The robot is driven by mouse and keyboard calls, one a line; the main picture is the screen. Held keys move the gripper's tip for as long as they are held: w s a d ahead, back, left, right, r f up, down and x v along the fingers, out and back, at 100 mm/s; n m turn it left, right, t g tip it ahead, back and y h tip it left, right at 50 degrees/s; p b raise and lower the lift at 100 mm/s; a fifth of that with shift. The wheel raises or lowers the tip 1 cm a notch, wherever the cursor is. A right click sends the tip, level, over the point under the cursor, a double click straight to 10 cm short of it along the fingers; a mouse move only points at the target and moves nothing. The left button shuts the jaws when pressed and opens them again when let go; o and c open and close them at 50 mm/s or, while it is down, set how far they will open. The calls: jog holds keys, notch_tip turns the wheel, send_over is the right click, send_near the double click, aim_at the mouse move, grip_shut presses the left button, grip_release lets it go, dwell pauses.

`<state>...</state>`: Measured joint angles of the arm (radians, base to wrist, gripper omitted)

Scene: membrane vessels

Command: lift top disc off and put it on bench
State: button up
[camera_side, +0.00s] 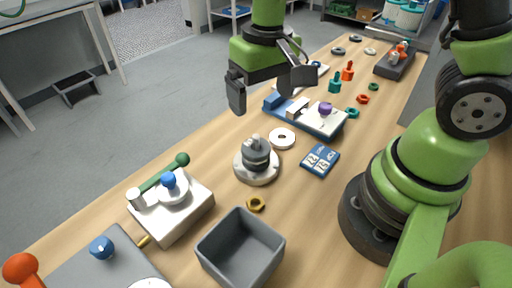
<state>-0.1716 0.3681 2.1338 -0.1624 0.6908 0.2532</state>
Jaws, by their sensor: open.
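A stack of grey and dark discs (256,157) sits around a short post on a round pale base (257,176) in the middle of the bench (215,152). Its topmost disc looks grey, but the single layers are too small to tell apart surely. A white ring-shaped disc (282,138) lies flat on the bench just behind and to the right of the stack. My gripper (268,93) is open and empty. It hangs above the bench, behind the stack in the picture, with its two fingers wide apart and touching nothing.
A grey open bin (240,250) and a brass nut (256,203) stand in front. A white block with a blue knob (170,205) is at left. A blue number card (320,158) lies right. A blue-and-white fixture (312,117) stands behind. Bare wood lies left of the stack.

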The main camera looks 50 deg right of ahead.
aim_at(258, 138)
jog(key=shift+g, duration=0.3)
jog(key=f, duration=1.2)
jog(key=shift+w+a, duration=0.25)
jog(key=shift+a, duration=0.05)
jog(key=shift+r, duration=0.1)
jog(key=shift+c, duration=0.2)
jog(key=c, duration=1)
